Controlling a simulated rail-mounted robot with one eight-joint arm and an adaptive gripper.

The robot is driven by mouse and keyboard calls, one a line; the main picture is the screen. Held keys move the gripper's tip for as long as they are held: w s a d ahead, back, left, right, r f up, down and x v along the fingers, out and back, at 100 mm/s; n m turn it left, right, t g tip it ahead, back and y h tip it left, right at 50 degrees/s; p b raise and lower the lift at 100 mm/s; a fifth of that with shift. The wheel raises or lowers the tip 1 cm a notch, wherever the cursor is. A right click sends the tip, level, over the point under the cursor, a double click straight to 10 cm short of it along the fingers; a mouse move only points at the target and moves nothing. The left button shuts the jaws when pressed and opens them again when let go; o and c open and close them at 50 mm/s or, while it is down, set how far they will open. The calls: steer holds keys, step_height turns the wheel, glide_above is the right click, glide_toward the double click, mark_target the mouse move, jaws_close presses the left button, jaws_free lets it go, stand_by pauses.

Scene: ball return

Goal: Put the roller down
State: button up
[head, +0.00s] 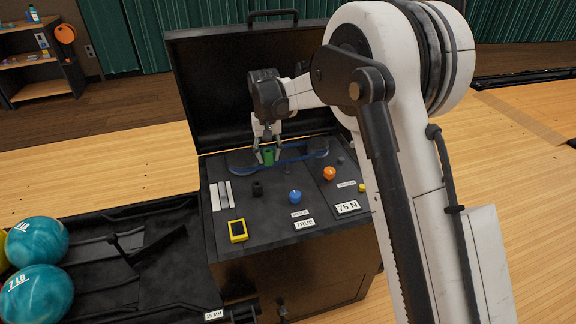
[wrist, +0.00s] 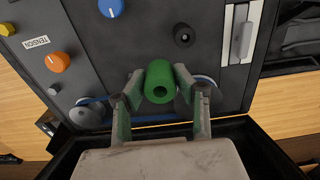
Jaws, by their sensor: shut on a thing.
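I cannot tell whether the roller touches the panel or the belt.
The panel bears a black peg (head: 257,189), a blue knob (head: 295,196), an orange knob (head: 329,174) and a yellow-framed device (head: 238,231). A raised lid (head: 215,90) stands behind. Teal balls (head: 37,241) lie on the left rack.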

mark_target(288, 164)
steer(key=shift+w+a+r, duration=0.1)
steer(key=shift+a+r, duration=0.05)
steer(key=shift+a, duration=0.7)
steer(key=w+d+f, duration=0.2)
steer(key=w, duration=0.1)
steer(key=w+d+f+b, duration=0.1)
steer(key=w+d+f, duration=0.1)
steer(key=d, duration=0.1)
steer(key=w+d+f+b, duration=0.1)
steer(key=w+d+f, duration=0.1)
steer(key=w+f, duration=0.1)
steer(key=shift+w+d, duration=0.15)
steer(key=shift+w, duration=0.15)
steer(key=shift+f+b, duration=0.5)
steer(key=shift+f, duration=1.55)
steer(key=shift+f, duration=0.15)
steer(key=o, duration=1.2)
steer(key=shift+c, duration=0.2)
step_height(288, 164, up, 12)
steer(key=p, duration=0.2)
